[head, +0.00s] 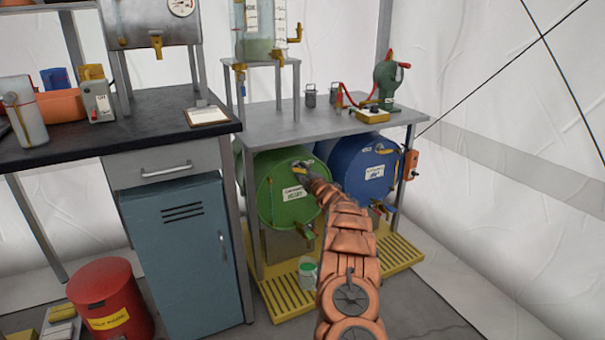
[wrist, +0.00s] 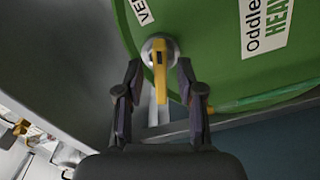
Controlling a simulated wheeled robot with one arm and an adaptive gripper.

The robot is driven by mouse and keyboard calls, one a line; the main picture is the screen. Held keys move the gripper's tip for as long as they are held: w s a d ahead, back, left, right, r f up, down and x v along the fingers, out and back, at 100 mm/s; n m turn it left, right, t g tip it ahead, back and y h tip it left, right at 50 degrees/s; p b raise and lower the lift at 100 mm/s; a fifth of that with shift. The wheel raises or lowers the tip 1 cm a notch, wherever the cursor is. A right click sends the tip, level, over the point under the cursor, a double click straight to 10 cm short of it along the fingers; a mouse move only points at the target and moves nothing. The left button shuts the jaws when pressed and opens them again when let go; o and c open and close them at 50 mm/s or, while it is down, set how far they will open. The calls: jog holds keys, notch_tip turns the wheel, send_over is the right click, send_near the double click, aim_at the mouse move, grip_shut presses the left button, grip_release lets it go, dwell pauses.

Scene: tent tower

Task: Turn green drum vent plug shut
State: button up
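The green drum (head: 287,190) lies on its side under the grey bench, its round end facing me. Its vent plug (wrist: 158,62) has a yellow lever on a round metal boss near the drum's rim. In the wrist view the lever points straight down the picture, between my gripper's fingers. My gripper (wrist: 157,75) is open, one finger on each side of the lever, with gaps showing on both sides. In the head view my gripper (head: 305,172) is at the drum's upper right and partly hides the plug.
A blue drum (head: 352,165) lies to the right of the green one. A yellow slotted tray (head: 285,297) is below, with a small green-topped can (head: 308,272) on it. The grey bench top (head: 300,122) is just above. A blue cabinet (head: 185,260) stands to the left.

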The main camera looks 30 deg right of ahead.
jog(key=shift+c, duration=0.4)
grip_shut()
